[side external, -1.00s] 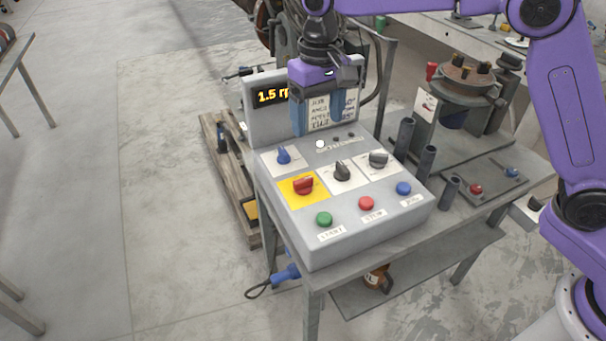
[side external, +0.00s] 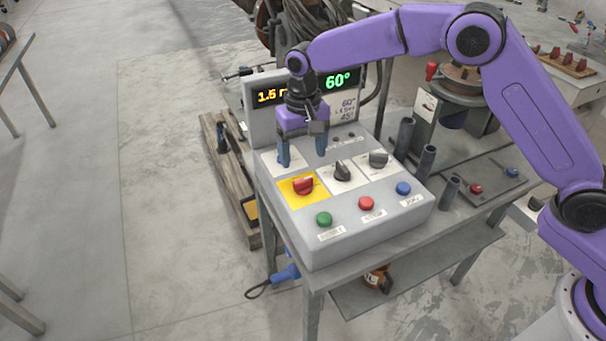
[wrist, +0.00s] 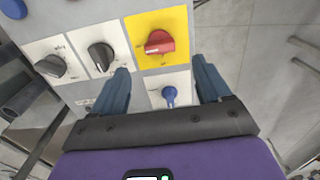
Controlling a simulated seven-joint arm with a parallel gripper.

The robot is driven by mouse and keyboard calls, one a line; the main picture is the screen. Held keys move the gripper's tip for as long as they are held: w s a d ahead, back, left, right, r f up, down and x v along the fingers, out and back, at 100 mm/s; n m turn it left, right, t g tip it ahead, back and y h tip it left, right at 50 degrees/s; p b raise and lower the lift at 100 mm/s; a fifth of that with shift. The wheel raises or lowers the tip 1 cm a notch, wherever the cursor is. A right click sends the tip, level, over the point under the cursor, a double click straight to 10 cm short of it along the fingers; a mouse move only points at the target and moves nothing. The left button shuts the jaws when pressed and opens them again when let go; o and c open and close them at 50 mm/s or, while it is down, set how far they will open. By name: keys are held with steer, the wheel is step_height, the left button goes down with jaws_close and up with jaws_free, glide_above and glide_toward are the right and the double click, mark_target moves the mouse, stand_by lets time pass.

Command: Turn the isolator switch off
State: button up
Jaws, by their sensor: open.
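The isolator switch appears to be the red rotary knob (side external: 303,186) on a yellow plate (side external: 287,189) on the sloping control box. In the wrist view the red knob (wrist: 159,43) sits just beyond the fingertips, its bar lying roughly crosswise in the picture. My gripper (side external: 302,161) points down with its fingers apart, above and behind the red knob, not touching it. In the wrist view my gripper (wrist: 160,68) is open and empty, with a blue knob (wrist: 169,96) showing between its fingers. The knob's markings are too small to read.
Green (side external: 324,219), red (side external: 366,203) and blue (side external: 403,188) buttons line the front. A display panel (side external: 262,117) rises behind my gripper. Dark upright tubes (side external: 405,138) stand right of the box.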

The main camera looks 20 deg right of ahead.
mark_target(303, 179)
step_height(303, 179, down, 7)
steer(key=shift+f, duration=0.15)
stand_by(0.4)
steer(key=c, duration=1)
steer(key=shift+c, duration=0.2)
